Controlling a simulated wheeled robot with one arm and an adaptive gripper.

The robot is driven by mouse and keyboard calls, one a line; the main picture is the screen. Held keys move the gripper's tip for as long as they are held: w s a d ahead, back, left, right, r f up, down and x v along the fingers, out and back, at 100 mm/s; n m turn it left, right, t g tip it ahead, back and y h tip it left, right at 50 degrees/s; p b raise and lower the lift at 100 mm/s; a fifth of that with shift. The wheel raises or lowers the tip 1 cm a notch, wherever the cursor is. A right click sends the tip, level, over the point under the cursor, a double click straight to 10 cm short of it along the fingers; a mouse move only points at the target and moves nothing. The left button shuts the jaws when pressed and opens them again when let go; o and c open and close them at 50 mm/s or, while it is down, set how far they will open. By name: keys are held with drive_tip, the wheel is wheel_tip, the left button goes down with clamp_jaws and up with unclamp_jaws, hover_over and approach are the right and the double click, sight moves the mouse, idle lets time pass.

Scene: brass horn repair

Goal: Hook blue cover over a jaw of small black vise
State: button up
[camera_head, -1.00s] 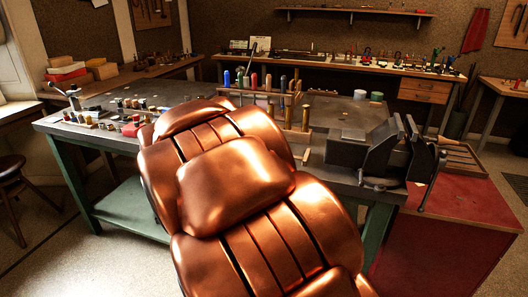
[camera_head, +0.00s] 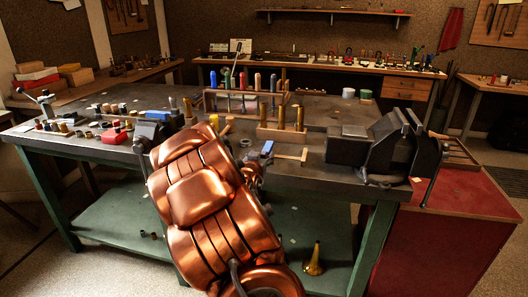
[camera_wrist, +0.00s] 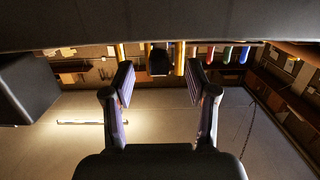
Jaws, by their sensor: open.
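A blue piece (camera_head: 157,114), which looks like the blue cover, lies on the left part of the bench top. A small dark block (camera_head: 147,131), probably the small black vise, stands just in front of it at the bench's front edge, partly hidden by my copper arm. My gripper (camera_head: 264,152) is over the front of the bench, right of both, partly hidden behind my arm. In the wrist view my gripper (camera_wrist: 163,90) has its two fingers wide apart with nothing held between them. The blue piece is not clearly visible in the wrist view.
A large black vise (camera_head: 392,145) stands at the bench's right end. A rack of coloured handles (camera_head: 245,88) and upright brass pieces (camera_head: 290,117) stand behind my gripper.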

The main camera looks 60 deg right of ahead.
drive_tip(key=shift+f+p+x, duration=0.15)
drive_tip(key=shift+p+x, duration=0.25)
drive_tip(key=shift+x, duration=1.35)
drive_tip(key=shift+f+p+x, duration=0.1)
drive_tip(key=shift+p+x, duration=0.3)
drive_tip(key=shift+x, duration=1.35)
drive_tip(key=shift+w, duration=0.1)
drive_tip(key=shift+c, duration=0.2)
clamp_jaws()
